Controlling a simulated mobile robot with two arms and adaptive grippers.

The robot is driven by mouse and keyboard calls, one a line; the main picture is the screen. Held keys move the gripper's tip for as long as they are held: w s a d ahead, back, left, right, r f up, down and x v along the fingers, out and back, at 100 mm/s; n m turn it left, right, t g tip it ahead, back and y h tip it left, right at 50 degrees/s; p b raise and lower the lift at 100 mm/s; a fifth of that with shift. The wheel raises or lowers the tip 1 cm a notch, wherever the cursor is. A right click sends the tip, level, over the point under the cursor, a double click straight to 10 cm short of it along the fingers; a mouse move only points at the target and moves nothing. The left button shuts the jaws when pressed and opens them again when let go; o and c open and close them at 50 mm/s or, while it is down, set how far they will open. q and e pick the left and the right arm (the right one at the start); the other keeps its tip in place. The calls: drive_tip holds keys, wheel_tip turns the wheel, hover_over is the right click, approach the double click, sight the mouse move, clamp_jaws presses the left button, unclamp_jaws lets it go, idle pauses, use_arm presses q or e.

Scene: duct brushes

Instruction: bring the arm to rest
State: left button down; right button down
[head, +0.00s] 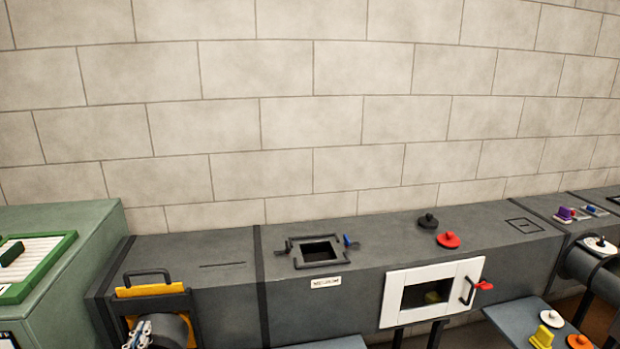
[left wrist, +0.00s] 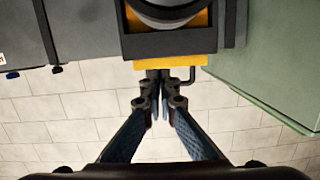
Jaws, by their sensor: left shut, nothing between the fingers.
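My left gripper (head: 140,333) shows at the bottom left of the head view, in front of the left end of the grey duct (head: 370,270). In the left wrist view my left gripper (left wrist: 155,88) has its blue fingers brought together at the tips, shut and empty. Beyond the tips is a yellow plate (left wrist: 185,68) with a dark handle; it also shows in the head view (head: 150,291). I cannot tell how far the tips are from it. My right gripper is in neither view.
A green cabinet (head: 85,265) stands left of the duct. The duct top has a framed square opening (head: 318,251), a black knob (head: 428,220) and a red knob (head: 448,240). A white-framed window (head: 432,292) is on its front. Blue-grey shelves (head: 515,318) stand lower right.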

use_arm(q)
drive_tip(key=s+d+f+m+g+h, duration=0.15)
drive_tip(key=s+d+f+g, duration=0.35)
drive_tip(key=s, duration=0.5)
drive_tip(key=s+d+f+m+g+h, duration=0.1)
drive_tip(key=s+d+f+m+g, duration=0.15)
drive_tip(key=s+d+f, duration=0.55)
drive_tip(key=s+d+f+m+g+h, duration=0.15)
drive_tip(key=s+d+f+g, duration=0.35)
drive_tip(key=s, duration=0.6)
wheel_tip(320, 180, down, 28)
drive_tip(key=s+a, duration=0.1)
drive_tip(key=s, duration=0.1)
drive_tip(key=s+a+f+g, duration=0.2)
drive_tip(key=s+a+f, duration=0.1)
drive_tip(key=s+f, duration=1.1)
drive_tip(key=s, duration=0.2)
drive_tip(key=shift+s+a+f, duration=0.15)
drive_tip(key=shift+s+f, duration=0.05)
drive_tip(key=shift+s, duration=0.15)
